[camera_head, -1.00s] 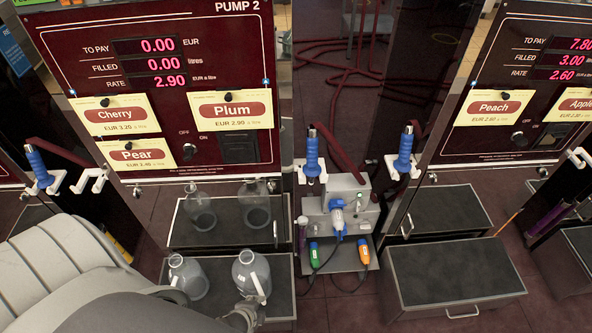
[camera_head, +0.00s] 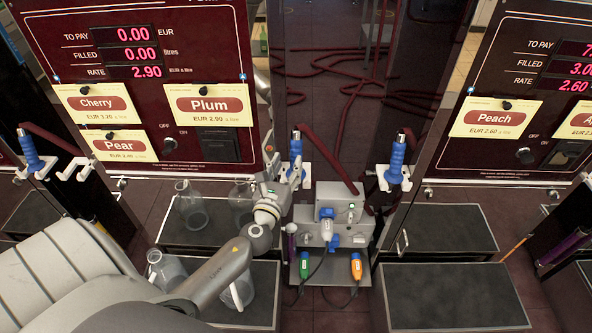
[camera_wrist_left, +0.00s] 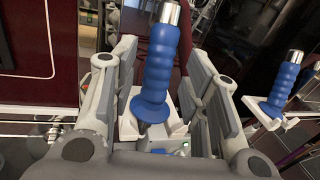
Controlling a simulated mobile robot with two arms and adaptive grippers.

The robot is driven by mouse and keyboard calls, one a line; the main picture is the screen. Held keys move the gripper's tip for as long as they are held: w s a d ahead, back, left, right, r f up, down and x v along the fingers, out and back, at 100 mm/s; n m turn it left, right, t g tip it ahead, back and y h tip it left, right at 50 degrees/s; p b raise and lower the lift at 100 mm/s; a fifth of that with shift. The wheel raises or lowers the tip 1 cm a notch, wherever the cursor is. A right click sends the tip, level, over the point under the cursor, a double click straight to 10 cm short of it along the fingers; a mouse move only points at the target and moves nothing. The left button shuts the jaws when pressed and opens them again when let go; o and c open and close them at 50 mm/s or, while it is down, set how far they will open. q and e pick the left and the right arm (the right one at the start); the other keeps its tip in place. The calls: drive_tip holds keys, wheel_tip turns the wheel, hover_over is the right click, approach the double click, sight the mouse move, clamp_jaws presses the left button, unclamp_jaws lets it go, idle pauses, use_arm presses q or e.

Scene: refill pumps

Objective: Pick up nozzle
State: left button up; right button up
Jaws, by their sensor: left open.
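A nozzle with a ribbed blue grip and silver tip (camera_head: 296,155) stands upright in a white holder on the post right of the Plum card. My left gripper (camera_head: 284,178) is at this nozzle, its arm reaching in from the lower left. In the left wrist view the blue grip (camera_wrist_left: 158,70) stands between the two open fingers (camera_wrist_left: 160,85), with visible gaps on both sides. Its lower end is in the white holder. A second blue nozzle (camera_head: 397,160) stands in a holder farther right, and it also shows in the left wrist view (camera_wrist_left: 285,80). My right gripper is not in view.
A grey metal box (camera_head: 330,212) with tools sits just below and right of the gripper. Glass bottles (camera_head: 190,205) stand on the dark steps at left, partly behind my arm. Another blue nozzle (camera_head: 30,150) hangs at far left. A dark red hose runs behind.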

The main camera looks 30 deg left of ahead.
sight(294, 154)
use_arm(q)
drive_tip(key=shift+f+x, duration=0.15)
drive_tip(key=shift+x, duration=1.75)
drive_tip(key=shift+f+x, duration=0.2)
drive_tip(key=shift+x, duration=1.65)
drive_tip(key=shift+d, duration=0.15)
drive_tip(key=shift+r, duration=0.1)
drive_tip(key=c, duration=0.9)
